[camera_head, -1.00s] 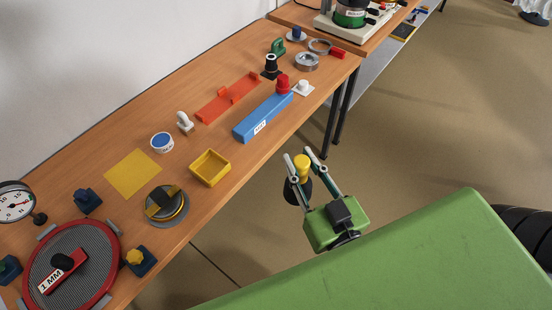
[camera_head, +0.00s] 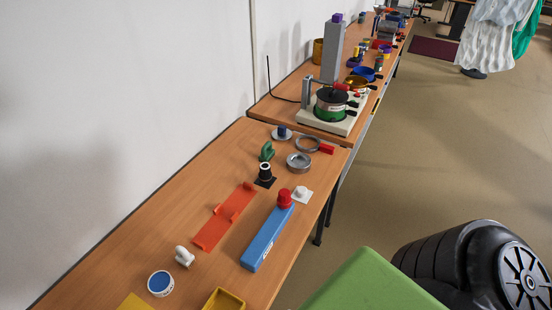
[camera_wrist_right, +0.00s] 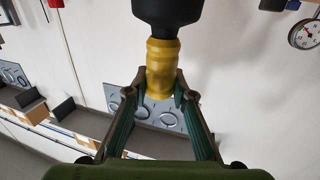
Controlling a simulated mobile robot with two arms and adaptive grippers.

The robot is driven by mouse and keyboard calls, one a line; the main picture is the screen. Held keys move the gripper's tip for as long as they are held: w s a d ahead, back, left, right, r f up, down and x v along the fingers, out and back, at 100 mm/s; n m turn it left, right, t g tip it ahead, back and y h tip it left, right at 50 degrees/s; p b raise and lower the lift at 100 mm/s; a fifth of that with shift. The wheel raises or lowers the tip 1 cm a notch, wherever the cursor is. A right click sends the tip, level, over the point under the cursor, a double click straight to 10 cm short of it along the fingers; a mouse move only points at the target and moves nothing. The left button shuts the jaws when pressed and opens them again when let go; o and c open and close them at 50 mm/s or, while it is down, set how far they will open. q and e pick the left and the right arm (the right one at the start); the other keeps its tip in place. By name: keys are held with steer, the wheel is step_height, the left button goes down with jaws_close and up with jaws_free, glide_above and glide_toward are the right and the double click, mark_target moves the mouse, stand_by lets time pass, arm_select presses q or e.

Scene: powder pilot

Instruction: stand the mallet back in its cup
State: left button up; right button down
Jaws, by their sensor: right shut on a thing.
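The mallet (camera_wrist_right: 162,55) has a yellow handle and a black head. It shows only in the right wrist view, where my right gripper (camera_wrist_right: 160,88) is shut on its handle, with the black head (camera_wrist_right: 167,10) beyond the fingertips and cut by the top edge. The head view shows neither gripper nor the mallet. I cannot tell which thing is the mallet's cup; a small black holder with a pale top (camera_head: 264,173) stands on the near bench and a mustard cup (camera_head: 318,50) on the far one.
The near wooden bench (camera_head: 150,235) holds a blue bar (camera_head: 266,240), an orange rack (camera_head: 222,220), a round metal dish (camera_head: 299,162) and a yellow tray (camera_head: 224,300). A pot on a white base (camera_head: 331,104) stands on the far bench.

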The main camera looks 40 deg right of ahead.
steer(key=shift+s+r, duration=0.15)
steer(key=shift+s, duration=0.1)
steer(key=shift+w+r+p, duration=0.1)
steer(key=shift+p, duration=0.4)
steer(key=shift+w+a, duration=0.2)
steer(key=shift+w, duration=0.4)
steer(key=shift+w+a, duration=0.15)
steer(key=shift+w, duration=0.2)
arm_select(q)
steer(key=shift+s+r, duration=0.2)
steer(key=shift+s, duration=0.55)
arm_select(e)
steer(key=w+a+f, duration=0.2)
steer(key=w+a, duration=0.1)
steer(key=w, duration=0.5)
steer(key=w+a+f, duration=0.2)
steer(key=w+a, duration=0.1)
steer(key=w, duration=0.6)
steer(key=shift+f, duration=0.35)
arm_select(q)
steer(key=shift+f+b, duration=0.35)
steer(key=shift+b, duration=0.25)
arm_select(e)
steer(key=shift+f, duration=0.55)
